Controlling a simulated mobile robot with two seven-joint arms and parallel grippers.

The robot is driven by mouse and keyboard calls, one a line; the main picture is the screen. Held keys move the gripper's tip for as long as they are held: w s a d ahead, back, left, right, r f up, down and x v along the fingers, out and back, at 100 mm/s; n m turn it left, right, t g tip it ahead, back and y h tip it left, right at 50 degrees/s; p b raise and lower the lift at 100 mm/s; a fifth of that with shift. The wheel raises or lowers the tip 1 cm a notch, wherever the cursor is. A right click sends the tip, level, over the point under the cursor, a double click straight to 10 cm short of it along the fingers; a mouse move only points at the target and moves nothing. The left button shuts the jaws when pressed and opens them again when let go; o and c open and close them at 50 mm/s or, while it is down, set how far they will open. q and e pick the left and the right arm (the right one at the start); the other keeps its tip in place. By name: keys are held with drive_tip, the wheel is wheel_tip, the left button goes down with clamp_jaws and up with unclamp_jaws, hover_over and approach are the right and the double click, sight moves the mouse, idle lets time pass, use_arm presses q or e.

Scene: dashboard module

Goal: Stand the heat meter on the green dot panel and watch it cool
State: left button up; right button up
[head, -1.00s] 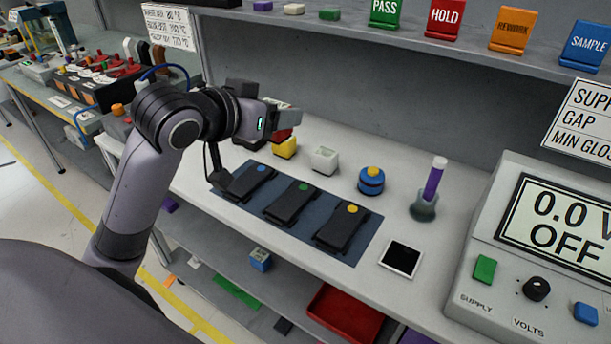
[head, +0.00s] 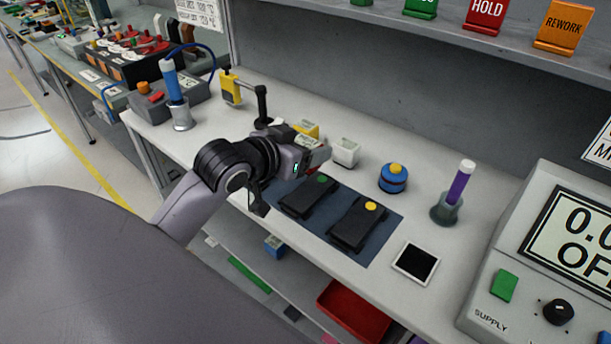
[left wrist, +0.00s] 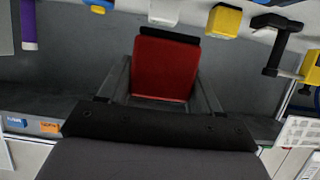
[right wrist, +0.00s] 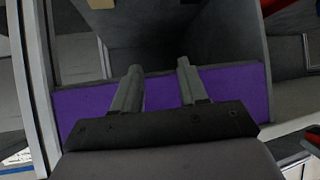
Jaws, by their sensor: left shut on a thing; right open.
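A red block-like thing, which I take for the heat meter (left wrist: 165,70), sits between the fingers of my left gripper (head: 318,150). In the head view only slivers of it show past the fingers. That gripper is shut on it near the back left of the dark mat (head: 375,252); I cannot tell how high it is. The green dot panel (head: 306,198) lies on the mat, right of and in front of the gripper, with nothing on it. The yellow dot panel (head: 352,228) lies beside it. My right gripper (right wrist: 160,85) is open and empty, facing a purple surface (right wrist: 230,95).
Behind the mat stand a white meter (head: 345,152), a partly hidden yellow meter (head: 305,128) and a blue round thing (head: 393,180). A purple tube (head: 460,185) stands in a holder, right. A black-faced tile (head: 415,263) lies in front, beside the supply (head: 545,250).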

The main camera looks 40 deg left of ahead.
use_arm(q)
wheel_tip(320, 180, down, 8)
drive_tip(key=shift+r, duration=0.25)
drive_tip(key=o, duration=1.1)
drive_tip(key=shift+f, duration=0.15)
drive_tip(key=shift+o, duration=0.2)
drive_tip(key=d+v, duration=0.1)
drive_tip(key=v, duration=1.1)
drive_tip(key=shift+a, duration=0.4)
